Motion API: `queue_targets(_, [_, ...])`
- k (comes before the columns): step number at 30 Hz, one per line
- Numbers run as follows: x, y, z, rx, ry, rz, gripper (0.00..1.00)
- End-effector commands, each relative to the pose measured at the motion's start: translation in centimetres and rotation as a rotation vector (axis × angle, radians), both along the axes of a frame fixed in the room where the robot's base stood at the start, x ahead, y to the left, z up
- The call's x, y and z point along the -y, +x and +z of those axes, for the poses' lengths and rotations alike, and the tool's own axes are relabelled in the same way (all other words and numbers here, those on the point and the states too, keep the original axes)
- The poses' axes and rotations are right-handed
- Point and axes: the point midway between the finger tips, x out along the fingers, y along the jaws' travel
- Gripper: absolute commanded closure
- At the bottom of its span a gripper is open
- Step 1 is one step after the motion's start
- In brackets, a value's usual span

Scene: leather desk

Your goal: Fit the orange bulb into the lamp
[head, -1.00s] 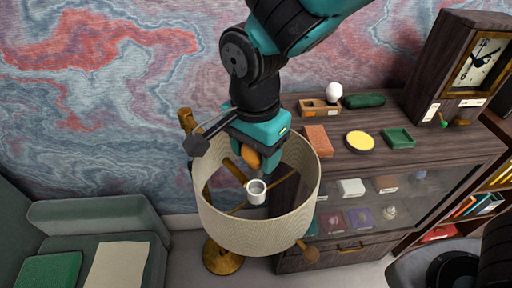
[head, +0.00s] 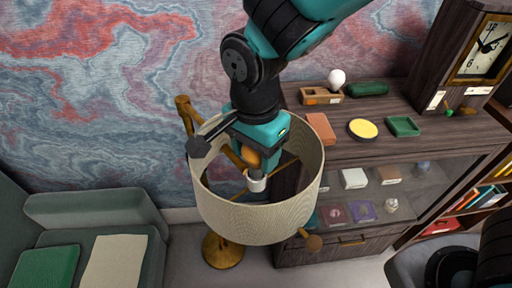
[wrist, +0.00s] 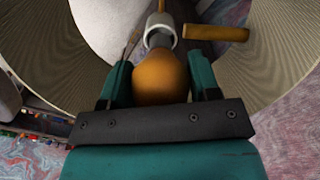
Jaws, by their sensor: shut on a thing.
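The orange bulb (head: 250,157) is between the fingers of my gripper (head: 256,164), which is shut on it inside the lampshade (head: 262,217). The wrist view shows the bulb (wrist: 160,80) between both teal fingers, its narrow end pointing at the white socket (wrist: 160,24). That end overlaps the socket's open mouth; I cannot tell how deep it is. In the head view the socket (head: 257,184) is just below the bulb. The lamp's brass base (head: 222,252) stands on the floor.
The shade wall surrounds my gripper closely, with brass arms (wrist: 215,33) inside. A dark cabinet (head: 375,150) stands to the right, bearing a white bulb (head: 337,78), a yellow dish (head: 363,129) and a clock (head: 487,45). A grey-green seat (head: 95,210) is at the left.

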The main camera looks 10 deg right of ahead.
Motion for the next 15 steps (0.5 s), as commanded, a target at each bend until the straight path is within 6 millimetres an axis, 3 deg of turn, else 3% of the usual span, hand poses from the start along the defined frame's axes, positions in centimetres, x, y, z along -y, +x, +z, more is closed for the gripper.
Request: queue_targets(15, [0.0,0.0,-1.9,-0.001,-0.001,0.0,0.67])
